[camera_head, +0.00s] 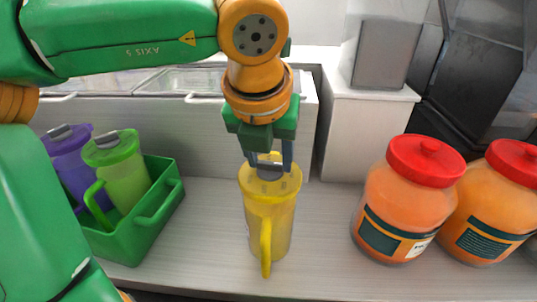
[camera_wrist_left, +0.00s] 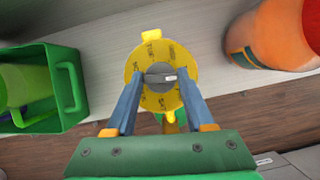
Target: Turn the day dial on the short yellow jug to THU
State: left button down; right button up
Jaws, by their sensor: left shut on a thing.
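The short yellow jug (camera_head: 268,215) stands upright on the counter in the middle of the head view, its handle facing me. Its lid carries a yellow day dial (camera_wrist_left: 150,52) with dark printed day names, too small to read surely. A grey knob (camera_wrist_left: 161,76) sits at the dial's centre with a small white mark on its right end. My left gripper (camera_head: 270,168) points down over the lid. It also shows in the left wrist view (camera_wrist_left: 161,82), its two blue-grey fingers shut on the knob from either side. My right gripper is not in view.
A green carrier (camera_head: 160,212) at the left holds a purple jug (camera_head: 68,150) and a green jug (camera_head: 122,170). Two large orange jars with red lids (camera_head: 408,200) (camera_head: 497,205) stand at the right. The counter (camera_head: 325,225) between the yellow jug and jars is clear.

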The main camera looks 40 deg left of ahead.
aim_at(268, 187)
pick_arm(q)
jog(key=shift+n, duration=0.6)
jog(key=shift+y, duration=0.3)
jog(key=shift+c, duration=1.3)
grip_release()
jog(key=p+v, duration=0.1)
jog(key=v, duration=0.6)
jog(key=shift+p, duration=0.4)
jog(key=shift+w, duration=0.1)
